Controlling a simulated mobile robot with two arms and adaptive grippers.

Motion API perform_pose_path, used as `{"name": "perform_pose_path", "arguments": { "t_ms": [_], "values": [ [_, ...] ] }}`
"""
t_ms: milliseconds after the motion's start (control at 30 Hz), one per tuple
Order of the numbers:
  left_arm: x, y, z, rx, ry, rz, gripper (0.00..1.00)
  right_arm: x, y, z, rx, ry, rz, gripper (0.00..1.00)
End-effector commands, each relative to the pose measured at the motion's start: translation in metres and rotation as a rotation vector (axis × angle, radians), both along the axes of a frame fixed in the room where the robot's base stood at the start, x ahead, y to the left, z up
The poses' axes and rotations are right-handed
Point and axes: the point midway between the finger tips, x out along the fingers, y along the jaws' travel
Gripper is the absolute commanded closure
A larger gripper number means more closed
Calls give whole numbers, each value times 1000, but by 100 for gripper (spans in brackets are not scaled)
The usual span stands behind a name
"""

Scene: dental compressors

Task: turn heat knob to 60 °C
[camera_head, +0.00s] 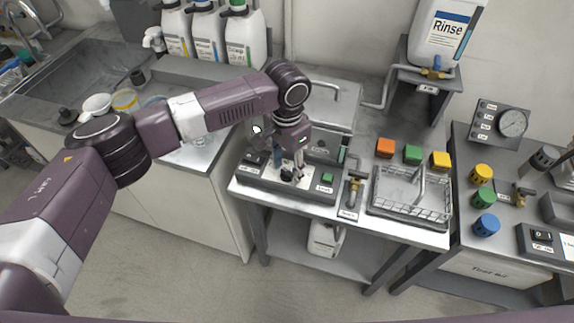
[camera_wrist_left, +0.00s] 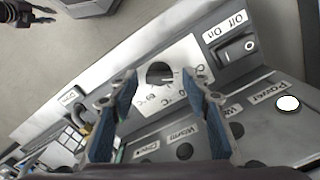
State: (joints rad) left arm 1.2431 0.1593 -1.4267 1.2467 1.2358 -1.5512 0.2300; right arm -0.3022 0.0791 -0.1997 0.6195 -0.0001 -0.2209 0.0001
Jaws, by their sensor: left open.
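The heat knob (camera_wrist_left: 160,75) is a round black dial on a white temperature plate (camera_wrist_left: 182,52) in the left wrist view. A "60 °C" mark shows on the plate. In the head view the knob (camera_head: 287,169) is partly hidden by my gripper. My left gripper (camera_wrist_left: 163,110) is open, with its two blue-padded fingers on either side of the knob in the wrist view. In the head view the left gripper (camera_head: 291,176) points down over the control panel (camera_head: 315,190). I cannot tell whether the fingers touch the knob.
An Off/On rocker switch (camera_wrist_left: 237,48) sits beside the dial plate. A green button (camera_head: 328,177) and a brass valve (camera_head: 354,187) are to the right in the head view. A wire basket (camera_head: 410,195) stands farther right, and a metal tank (camera_head: 333,103) stands behind.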

Motion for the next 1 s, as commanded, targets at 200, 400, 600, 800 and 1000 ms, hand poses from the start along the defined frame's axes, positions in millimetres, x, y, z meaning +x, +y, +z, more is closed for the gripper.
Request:
{"name": "perform_pose_path", "arguments": {
  "t_ms": [200,400,600,800,1000],
  "values": [
    [0,0,-1,0,0,-1,56,22,2,2,4,-32,1,83],
    [0,0,-1,0,0,-1,75,6,1,0,1,-9,1,83],
    [0,0,-1,0,0,-1,97,-8,0,0,0,11,1,83],
    [0,0,0,0,0,-12,98,-4,0,2,0,6,1,83],
    [0,0,2,-1,2,-78,98,3,0,10,0,-4,1,83]
  ]
}}
